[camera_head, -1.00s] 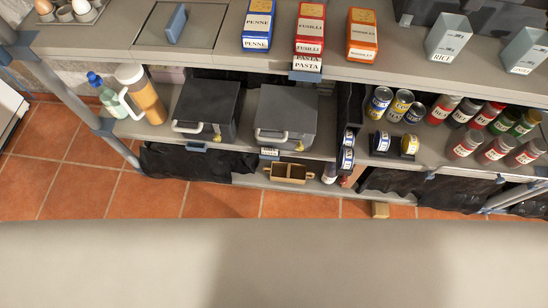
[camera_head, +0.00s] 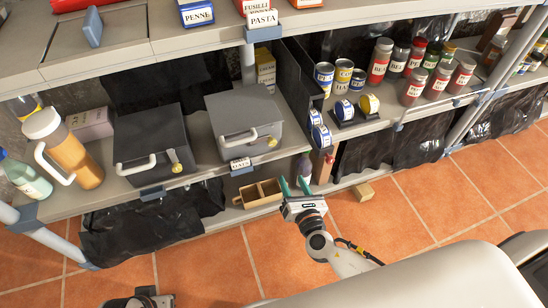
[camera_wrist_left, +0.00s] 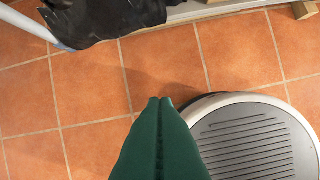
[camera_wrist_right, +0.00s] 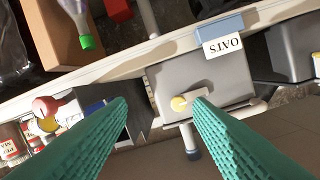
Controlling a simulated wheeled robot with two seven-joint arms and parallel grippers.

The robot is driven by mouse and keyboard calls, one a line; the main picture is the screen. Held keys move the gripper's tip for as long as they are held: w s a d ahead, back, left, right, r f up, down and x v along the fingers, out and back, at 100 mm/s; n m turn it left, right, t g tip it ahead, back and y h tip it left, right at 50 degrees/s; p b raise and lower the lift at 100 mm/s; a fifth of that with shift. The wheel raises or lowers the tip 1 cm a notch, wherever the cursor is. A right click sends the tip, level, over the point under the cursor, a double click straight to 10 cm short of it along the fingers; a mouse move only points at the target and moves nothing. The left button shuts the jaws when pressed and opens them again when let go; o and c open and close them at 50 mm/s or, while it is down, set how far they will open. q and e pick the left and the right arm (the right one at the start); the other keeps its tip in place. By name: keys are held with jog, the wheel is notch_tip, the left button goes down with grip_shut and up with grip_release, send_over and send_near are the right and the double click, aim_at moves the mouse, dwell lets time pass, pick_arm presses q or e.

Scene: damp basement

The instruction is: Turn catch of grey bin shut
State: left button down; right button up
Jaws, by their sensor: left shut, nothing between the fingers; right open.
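The grey bin (camera_head: 240,112) stands on the middle shelf, with a white bar handle (camera_head: 238,136) and a brass-yellow catch (camera_head: 272,141) on its front. An OATS label (camera_wrist_right: 222,46) is on the shelf edge by it. In the right wrist view the bin front (camera_wrist_right: 215,78) appears inverted; its catch (camera_wrist_right: 181,103) has a yellow disc and a pale lever lying sideways. My right gripper (camera_head: 294,184) is open and empty, below and right of the bin in the head view, apart from the catch. My left gripper (camera_wrist_left: 160,102) is shut and empty above the floor.
A darker bin (camera_head: 145,135) with its own catch stands to the left. Cans and spice jars stand at right. Tiled floor (camera_head: 450,190) is open in front.

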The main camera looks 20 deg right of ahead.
aim_at(273, 144)
jog(key=w+r, duration=0.1)
jog(key=w, duration=0.2)
jog(key=w+a+r+n+t, duration=0.1)
jog(key=w, duration=0.3)
jog(key=w+r+n+b, duration=0.1)
jog(key=w, duration=0.3)
jog(key=shift+w+a+y, duration=0.1)
jog(key=shift+a+y, duration=0.2)
jog(key=shift+a, duration=0.05)
pick_arm(q)
jog(key=shift+v, duration=2.65)
pick_arm(e)
jog(key=shift+w, duration=0.6)
pick_arm(q)
jog(key=shift+a, duration=0.1)
pick_arm(e)
jog(key=c, duration=1)
